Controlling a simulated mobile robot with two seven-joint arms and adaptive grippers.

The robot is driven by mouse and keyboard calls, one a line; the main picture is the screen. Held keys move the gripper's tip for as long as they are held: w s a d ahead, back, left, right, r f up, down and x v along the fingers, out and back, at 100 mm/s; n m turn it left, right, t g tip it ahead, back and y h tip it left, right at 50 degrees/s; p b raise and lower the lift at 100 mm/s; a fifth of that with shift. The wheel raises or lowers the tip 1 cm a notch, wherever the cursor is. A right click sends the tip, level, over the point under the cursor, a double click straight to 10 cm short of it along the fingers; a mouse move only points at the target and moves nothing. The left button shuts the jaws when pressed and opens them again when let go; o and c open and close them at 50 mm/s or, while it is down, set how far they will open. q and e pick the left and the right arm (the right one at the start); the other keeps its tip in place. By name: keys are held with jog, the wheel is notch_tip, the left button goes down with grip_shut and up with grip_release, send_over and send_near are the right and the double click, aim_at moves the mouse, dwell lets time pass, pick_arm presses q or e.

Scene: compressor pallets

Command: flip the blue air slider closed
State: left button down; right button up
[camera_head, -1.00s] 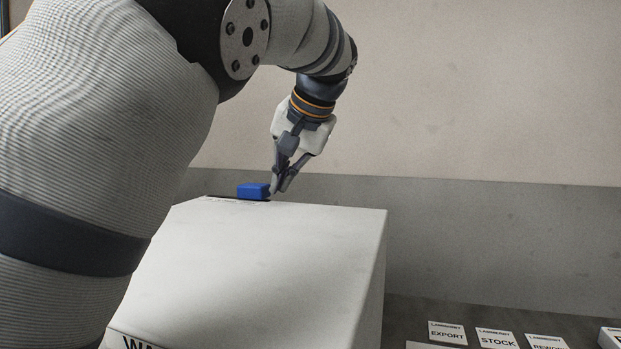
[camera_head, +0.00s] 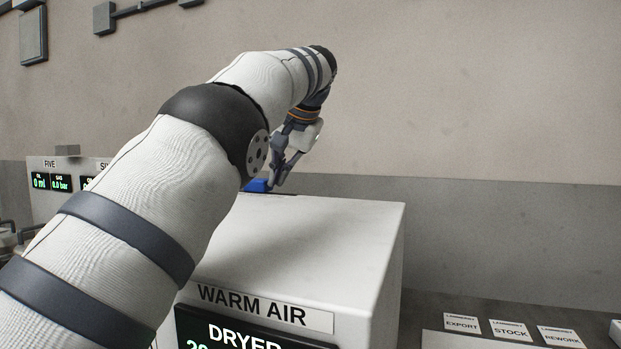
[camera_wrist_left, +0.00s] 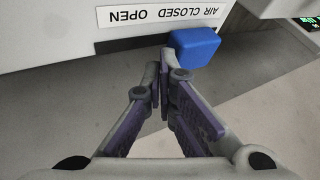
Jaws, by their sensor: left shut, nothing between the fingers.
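The blue air slider (camera_head: 257,185) is at the back top edge of the white dryer box (camera_head: 310,228); my arm partly hides it in the head view. In the left wrist view the slider (camera_wrist_left: 195,47) sits below the right end of an upside-down label (camera_wrist_left: 165,15) reading AIR CLOSED OPEN. My left gripper (camera_head: 276,182) is shut and empty, just right of the slider in the head view. In the left wrist view its fingertips (camera_wrist_left: 166,78) are close beside the slider's left side; I cannot tell if they touch. My right gripper is not in view.
The dryer's front carries a WARM AIR sign (camera_head: 262,308) and a lit display. Cards marked EXPORT (camera_head: 461,325), STOCK (camera_head: 510,330) and REWORK lie at the lower right. A panel marked FIVE (camera_head: 50,163) stands at the left. A wall rises behind the dryer.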

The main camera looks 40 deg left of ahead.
pick_arm(q)
jog(key=shift+v, duration=1.5)
jog(key=s+d, duration=0.1)
jog(key=d, duration=0.2)
jog(key=s+d, duration=0.1)
jog(key=d, duration=0.2)
jog(key=s+d, duration=0.2)
jog(key=d, duration=0.1)
jog(key=shift+d, duration=0.3)
jog(key=shift+s+d, duration=0.25)
jog(key=shift+d, duration=0.2)
jog(key=shift+f, duration=0.1)
